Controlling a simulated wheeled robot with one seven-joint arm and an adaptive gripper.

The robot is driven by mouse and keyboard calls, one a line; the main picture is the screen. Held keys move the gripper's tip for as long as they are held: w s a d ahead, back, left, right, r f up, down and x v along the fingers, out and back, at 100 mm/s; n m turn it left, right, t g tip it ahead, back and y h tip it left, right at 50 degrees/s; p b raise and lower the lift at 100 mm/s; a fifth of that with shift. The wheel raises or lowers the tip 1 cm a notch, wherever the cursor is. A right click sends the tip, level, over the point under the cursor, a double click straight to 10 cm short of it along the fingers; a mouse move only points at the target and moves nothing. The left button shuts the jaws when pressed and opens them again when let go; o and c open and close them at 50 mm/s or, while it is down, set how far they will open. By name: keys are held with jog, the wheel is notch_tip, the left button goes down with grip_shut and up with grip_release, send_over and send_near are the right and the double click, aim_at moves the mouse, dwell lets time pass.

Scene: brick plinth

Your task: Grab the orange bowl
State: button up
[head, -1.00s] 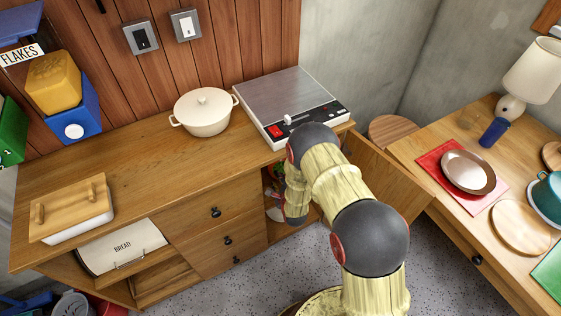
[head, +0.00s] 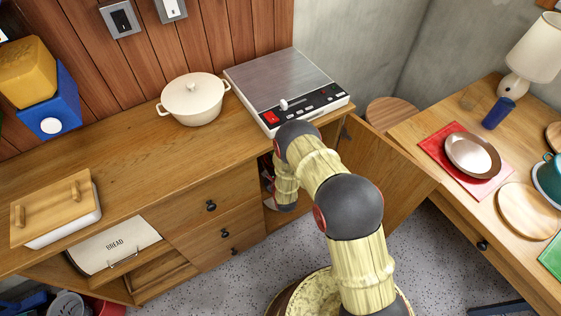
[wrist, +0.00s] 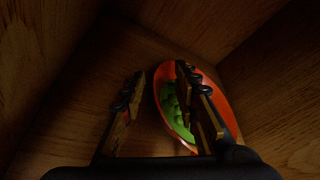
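The orange bowl (wrist: 225,112) shows in the wrist view, inside a dark wooden compartment, with green contents (wrist: 172,104) in it. My gripper (wrist: 160,74) is open there. Its left finger is left of the bowl, apart from it. Its right finger overlaps the bowl's interior, so the bowl's left rim lies between the fingers. I cannot tell whether the right finger touches the bowl. In the head view my arm reaches into the open cabinet under the counter; the bowl and fingers are hidden there.
Wooden compartment walls stand close on both sides in the wrist view. In the head view the open cabinet door (head: 385,172) is right of my arm. A scale-like appliance (head: 285,85) and a white pot (head: 192,100) stand on the counter (head: 130,150) above.

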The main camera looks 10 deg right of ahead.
jog(key=shift+w+f, duration=0.15)
jog(key=shift+w, duration=0.4)
jog(key=shift+c, duration=0.9)
grip_shut()
